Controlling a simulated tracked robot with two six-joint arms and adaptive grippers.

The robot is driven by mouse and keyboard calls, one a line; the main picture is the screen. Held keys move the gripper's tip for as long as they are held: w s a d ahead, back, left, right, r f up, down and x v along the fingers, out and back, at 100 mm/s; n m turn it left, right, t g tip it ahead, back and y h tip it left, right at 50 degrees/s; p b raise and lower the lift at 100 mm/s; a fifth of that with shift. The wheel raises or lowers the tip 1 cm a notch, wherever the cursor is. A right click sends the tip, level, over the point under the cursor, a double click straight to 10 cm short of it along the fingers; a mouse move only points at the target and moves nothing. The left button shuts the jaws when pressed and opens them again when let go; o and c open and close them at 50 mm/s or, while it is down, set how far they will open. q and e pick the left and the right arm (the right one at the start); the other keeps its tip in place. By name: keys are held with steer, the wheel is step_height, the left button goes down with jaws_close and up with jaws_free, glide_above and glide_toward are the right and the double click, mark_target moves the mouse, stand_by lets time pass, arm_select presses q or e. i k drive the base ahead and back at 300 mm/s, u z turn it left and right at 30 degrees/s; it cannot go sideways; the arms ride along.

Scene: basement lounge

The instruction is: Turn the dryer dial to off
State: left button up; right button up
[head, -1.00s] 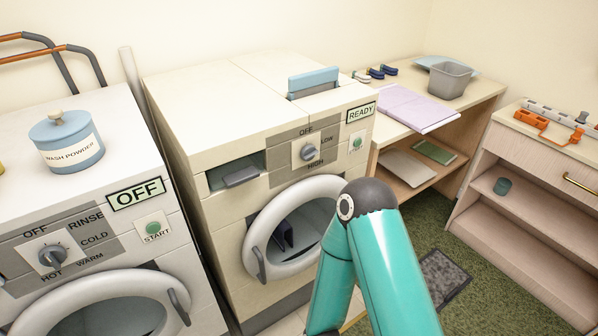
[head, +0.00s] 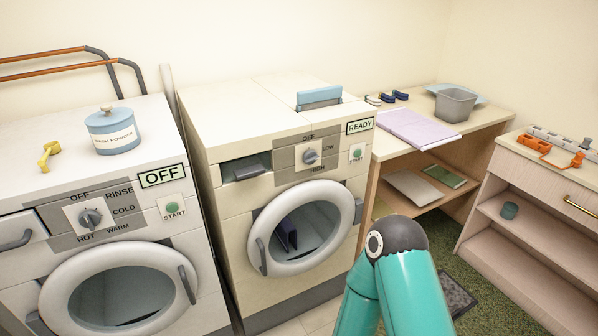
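The dryer (head: 232,133) is the cream machine in the middle, with a sign reading READY (head: 359,126). Its grey dial (head: 311,157) sits on a panel marked OFF at the top, LOW at the right and HIGH at the bottom. The dial's pointer appears turned to the right, towards LOW, but it is small. The dryer's round door (head: 351,205) is shut or nearly so, with a dark item showing through its window. My teal right arm stands at the lower right, in front of the dryer, bent at a dark joint. Neither gripper is in view.
A white washer (head: 185,259) with an OFF sign (head: 162,175) stands left, bearing a blue wash powder tub (head: 112,131) and a yellow item (head: 48,156). A wooden table (head: 488,117) with a folded lilac cloth (head: 417,129) and grey bin (head: 455,104) stands right. Open shelving (head: 543,188) is beyond.

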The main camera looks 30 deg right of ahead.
mark_target(309, 158)
steer(key=z, duration=0.15)
steer(key=i, duration=0.9)
steer(key=u, duration=0.05)
